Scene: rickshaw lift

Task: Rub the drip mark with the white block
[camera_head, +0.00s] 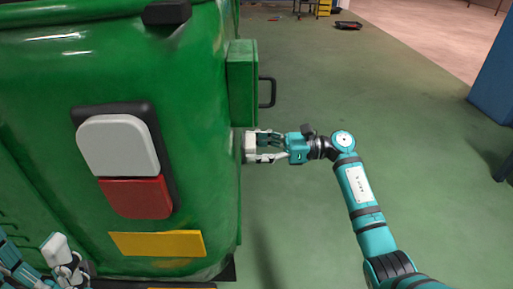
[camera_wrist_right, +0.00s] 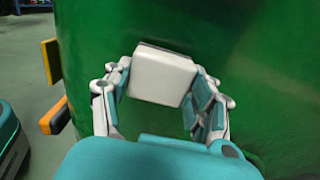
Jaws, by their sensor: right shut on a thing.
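The white block (camera_wrist_right: 162,78) is held between the fingers of my right gripper (camera_wrist_right: 160,92) in the right wrist view. In the head view, the white block (camera_head: 250,146) is at the right side of the green rickshaw body (camera_head: 205,75), with my right gripper (camera_head: 268,147) shut on it. The block's far face is at or very close to the green surface; I cannot tell whether they touch. I cannot make out the drip mark; the block may cover it. My left gripper (camera_head: 65,258) is at the lower left, partly cut off, and its opening is unclear.
A green box (camera_head: 242,82) with a black handle (camera_head: 268,92) juts from the body just beyond my right gripper. A white and red lamp (camera_head: 120,145) and a yellow plate (camera_head: 157,244) are on the near face. The floor right of the body is largely clear.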

